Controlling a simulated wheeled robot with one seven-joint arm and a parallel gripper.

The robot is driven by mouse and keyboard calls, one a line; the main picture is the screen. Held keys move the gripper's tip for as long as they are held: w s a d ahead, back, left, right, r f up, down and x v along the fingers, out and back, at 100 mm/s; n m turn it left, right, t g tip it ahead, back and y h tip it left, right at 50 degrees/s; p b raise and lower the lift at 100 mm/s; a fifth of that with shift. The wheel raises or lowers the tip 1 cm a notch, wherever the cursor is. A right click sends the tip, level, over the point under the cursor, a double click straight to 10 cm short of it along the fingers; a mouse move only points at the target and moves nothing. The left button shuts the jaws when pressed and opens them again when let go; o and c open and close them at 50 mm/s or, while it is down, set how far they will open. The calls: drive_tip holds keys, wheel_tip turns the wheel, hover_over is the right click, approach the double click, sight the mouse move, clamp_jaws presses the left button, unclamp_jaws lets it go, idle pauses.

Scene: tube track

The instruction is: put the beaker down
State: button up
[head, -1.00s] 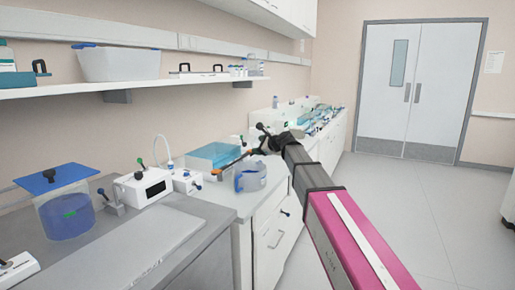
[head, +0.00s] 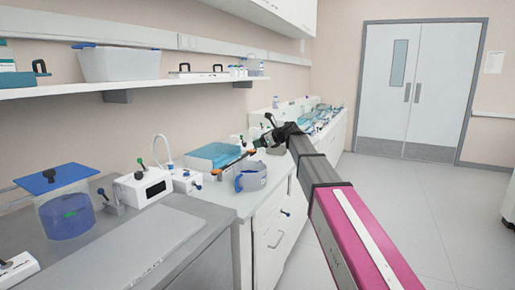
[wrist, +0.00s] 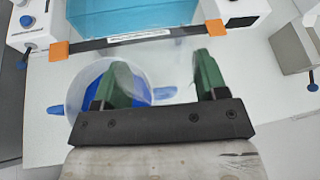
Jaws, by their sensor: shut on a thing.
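My gripper (wrist: 160,72) has two green fingers set apart, with a clear, see-through beaker (wrist: 172,78) between them. The beaker's outline is faint against the white counter, and I cannot tell how full it is. In the head view my gripper (head: 263,141) is small, at the end of my arm over the counter, and the beaker cannot be made out there. A clear jug with blue parts (wrist: 82,76) lies partly behind the left finger in the wrist view. It also shows on the counter in the head view (head: 252,178).
A dark bar with orange ends (wrist: 135,39) crosses in front of a blue-topped box (wrist: 130,15). White devices stand on both sides.

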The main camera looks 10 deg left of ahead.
drive_tip(key=shift+w+d+m+g, duration=0.3)
drive_tip(key=shift+w+m+g, duration=0.3)
drive_tip(key=shift+m, duration=0.2)
